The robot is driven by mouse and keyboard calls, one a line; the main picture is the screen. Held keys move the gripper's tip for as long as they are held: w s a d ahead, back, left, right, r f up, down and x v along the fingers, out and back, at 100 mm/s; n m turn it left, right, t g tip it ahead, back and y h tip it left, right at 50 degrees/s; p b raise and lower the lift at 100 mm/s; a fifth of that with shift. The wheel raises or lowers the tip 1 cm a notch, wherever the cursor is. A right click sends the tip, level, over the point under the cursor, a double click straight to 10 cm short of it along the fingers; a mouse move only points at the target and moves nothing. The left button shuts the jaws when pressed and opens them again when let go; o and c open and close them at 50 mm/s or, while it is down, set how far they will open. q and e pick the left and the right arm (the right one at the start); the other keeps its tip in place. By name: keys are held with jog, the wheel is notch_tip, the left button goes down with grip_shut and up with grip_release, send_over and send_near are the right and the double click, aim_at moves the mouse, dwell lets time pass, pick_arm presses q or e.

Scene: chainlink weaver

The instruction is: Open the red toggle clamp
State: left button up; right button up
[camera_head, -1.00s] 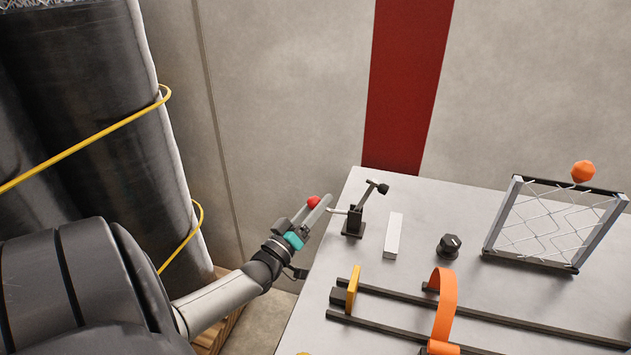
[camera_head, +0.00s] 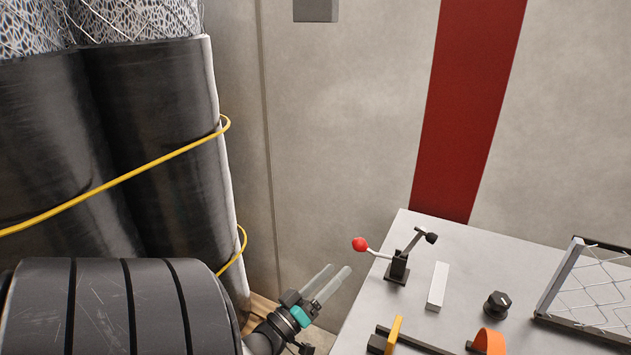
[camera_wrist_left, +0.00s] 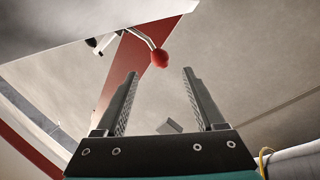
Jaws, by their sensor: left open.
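The toggle clamp (camera_head: 398,266) stands at the table's back left corner. It has a black base, a bare metal lever ending in a red ball (camera_head: 360,244) that sticks out left past the table edge, and a raised arm with a black tip (camera_head: 431,237). My left gripper (camera_head: 338,270) is open and empty, off the table's left edge, lower and nearer than the red ball. In the left wrist view the red ball (camera_wrist_left: 159,58) lies beyond the two fingertips (camera_wrist_left: 160,74), apart from both fingers. My right gripper is not in view.
The table (camera_head: 455,245) also holds a white block (camera_head: 437,286), a black knob (camera_head: 497,304), a yellow plate (camera_head: 394,335), an orange hoop (camera_head: 489,341) and a mesh frame (camera_head: 590,285). Tall black-wrapped rolls (camera_head: 150,150) with yellow straps stand at left.

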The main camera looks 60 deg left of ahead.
pick_arm(q)
jog(key=v, duration=0.5)
jog(key=shift+s+d, duration=0.1)
jog(key=shift+s, duration=0.05)
jog(key=shift+f, duration=0.1)
dwell(0.3)
